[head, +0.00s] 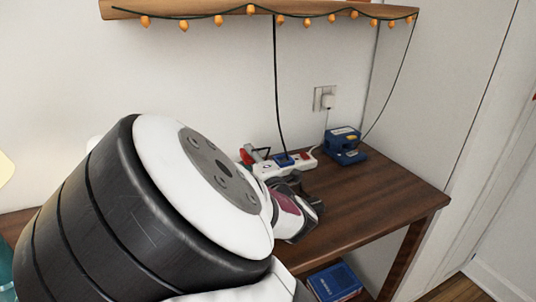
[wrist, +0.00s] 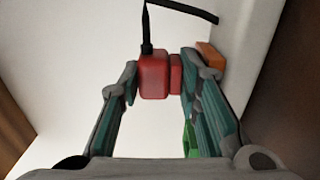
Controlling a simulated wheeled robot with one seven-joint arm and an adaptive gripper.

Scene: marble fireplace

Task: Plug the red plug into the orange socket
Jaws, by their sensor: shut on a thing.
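The red plug (wrist: 153,77) is between the two fingers of my gripper (wrist: 158,78) in the wrist view, with a black cable rising from it. My gripper is shut on it. A second, narrower red piece lies against its right side; I cannot tell whether it is part of the plug. An orange block (wrist: 210,56) shows past the right finger, apart from the plug; it may be the orange socket. In the head view my gripper (head: 300,190) is low over the table, in front of a white power strip (head: 270,171), and my arm hides part of the area.
A blue device (head: 345,148) stands right of the strip on the brown table (head: 390,190). A white plug (head: 327,101) sits in the wall outlet. A black cable hangs down to the strip. A green piece (wrist: 188,138) shows beside the right finger. The table's right end is clear.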

